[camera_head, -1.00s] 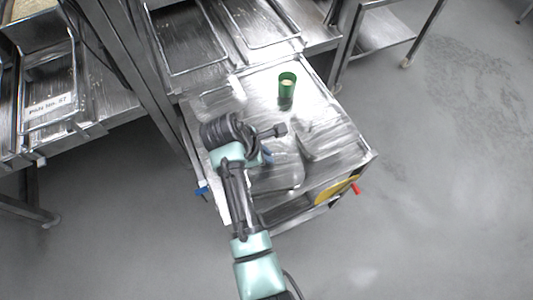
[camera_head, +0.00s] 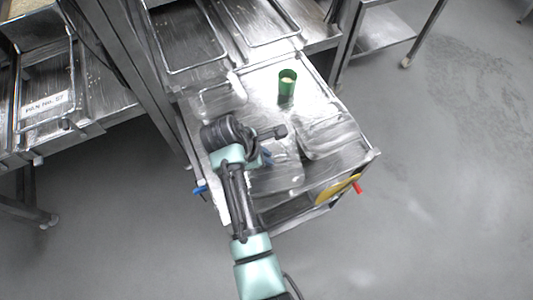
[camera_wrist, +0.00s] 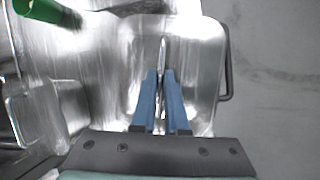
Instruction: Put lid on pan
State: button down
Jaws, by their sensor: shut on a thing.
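My gripper (camera_wrist: 161,75) has its two blue fingers close together on a thin, bright metal piece (camera_wrist: 162,50). This piece looks like the upright handle of a lid. A shiny rounded rectangular metal sheet or lid (camera_wrist: 201,55) lies below the fingers in the wrist view. Whether a pan is under it, I cannot tell. In the head view my arm reaches over the metal cart top (camera_head: 258,98), and the wrist hides much of the held piece. Reflections blur the lid and pan outlines.
A green cup (camera_head: 287,84) stands on the far part of the cart; it also shows in the wrist view (camera_wrist: 38,9). Metal pans sit in the rack behind (camera_head: 185,35). A labelled pan (camera_head: 47,100) is at left. Open grey floor (camera_head: 440,190) lies right.

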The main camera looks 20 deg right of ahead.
jog(key=c, duration=0.8)
grip_release()
jog(key=shift+c, duration=0.2)
jog(key=shift+f, duration=0.1)
jog(key=v, duration=1.3)
